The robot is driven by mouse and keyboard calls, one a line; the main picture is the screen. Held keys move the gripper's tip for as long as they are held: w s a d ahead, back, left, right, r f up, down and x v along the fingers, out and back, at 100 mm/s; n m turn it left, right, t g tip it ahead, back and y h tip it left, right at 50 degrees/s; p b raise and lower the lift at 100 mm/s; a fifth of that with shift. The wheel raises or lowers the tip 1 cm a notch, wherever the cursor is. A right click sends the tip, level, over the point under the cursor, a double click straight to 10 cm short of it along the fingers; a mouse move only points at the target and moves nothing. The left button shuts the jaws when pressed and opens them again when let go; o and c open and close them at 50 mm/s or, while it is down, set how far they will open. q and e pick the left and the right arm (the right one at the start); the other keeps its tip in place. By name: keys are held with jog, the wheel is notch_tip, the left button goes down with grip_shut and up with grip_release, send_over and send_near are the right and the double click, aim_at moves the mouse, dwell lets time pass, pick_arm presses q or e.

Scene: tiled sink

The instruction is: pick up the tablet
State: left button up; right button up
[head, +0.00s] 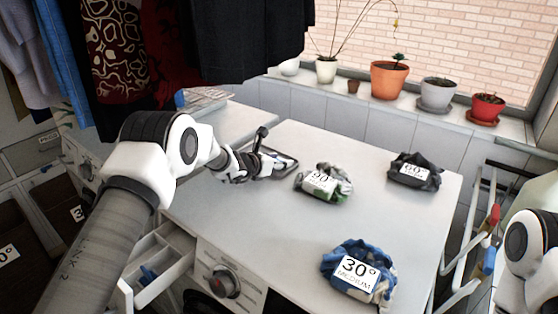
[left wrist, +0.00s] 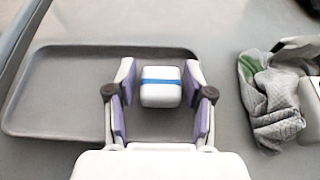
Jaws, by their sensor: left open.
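The tablet (left wrist: 161,88), a small white block with a blue band, lies on a dark grey tray (left wrist: 60,90) in the left wrist view. My left gripper (left wrist: 161,82) is open, with one finger on each side of the tablet and a visible gap to each. In the head view my left gripper (head: 258,164) is low at the tray (head: 289,162) on the white machine top. I cannot make out the tablet there; the gripper hides that spot. Part of my right arm shows at the right edge, but its gripper is out of view.
A grey-green cloth bundle (head: 324,183) lies close right of the tray. A dark bundle (head: 414,172) and a blue one (head: 359,270) lie farther right and nearer the front. Hanging clothes (head: 245,40) are above the back left. Potted plants (head: 388,80) line the sill.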

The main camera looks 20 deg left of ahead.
pick_arm(q)
jog(key=shift+s+r, duration=0.1)
jog(key=shift+s, duration=0.1)
jog(key=shift+s+r, duration=0.1)
jog(key=c, duration=0.8)
jog(key=shift+o, duration=0.2)
